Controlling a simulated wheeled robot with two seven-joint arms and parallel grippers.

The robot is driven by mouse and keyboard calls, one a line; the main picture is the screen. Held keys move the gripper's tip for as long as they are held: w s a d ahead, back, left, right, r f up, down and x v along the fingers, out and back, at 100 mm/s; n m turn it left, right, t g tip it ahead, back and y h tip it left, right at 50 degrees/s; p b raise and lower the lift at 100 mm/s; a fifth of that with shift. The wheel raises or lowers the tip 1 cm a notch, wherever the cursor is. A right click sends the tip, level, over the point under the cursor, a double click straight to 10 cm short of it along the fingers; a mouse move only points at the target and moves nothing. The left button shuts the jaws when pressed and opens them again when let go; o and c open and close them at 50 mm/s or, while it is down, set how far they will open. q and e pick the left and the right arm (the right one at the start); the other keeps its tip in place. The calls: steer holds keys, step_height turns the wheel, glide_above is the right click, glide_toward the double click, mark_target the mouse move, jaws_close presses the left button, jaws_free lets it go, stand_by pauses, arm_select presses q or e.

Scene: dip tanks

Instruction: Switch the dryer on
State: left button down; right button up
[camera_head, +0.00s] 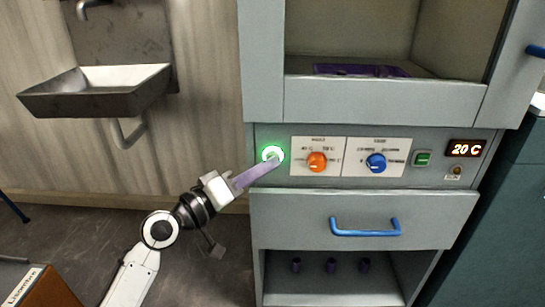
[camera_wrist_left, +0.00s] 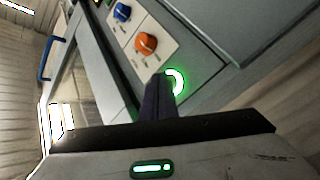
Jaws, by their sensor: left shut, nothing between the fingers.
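The dryer is a grey-green cabinet (camera_head: 264,60) with a control panel across its middle. At the left of the panel a round button (camera_head: 271,151) has a ring glowing green; the ring also shows in the left wrist view (camera_wrist_left: 177,80). My left gripper (camera_head: 275,162) is shut and empty, with its purple fingertips at the button's lower edge. In the left wrist view the fingers (camera_wrist_left: 158,98) cover part of the ring. I cannot tell for sure whether they touch it. The display (camera_head: 466,149) reads 20 C. My right gripper is not in view.
Right of the button are an orange knob (camera_head: 317,161), a blue knob (camera_head: 376,163) and a small green switch (camera_head: 422,159). A drawer with a blue handle (camera_head: 364,228) is below the panel. A metal sink (camera_head: 95,92) hangs at the left.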

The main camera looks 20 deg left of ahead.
arm_select(q)
steer(key=shift+s, duration=0.2)
steer(key=s, duration=0.2)
steer(key=s+d+p, duration=0.1)
steer(key=s, duration=0.2)
steer(key=shift+s+d+p, duration=0.3)
steer(key=shift+d, duration=0.1)
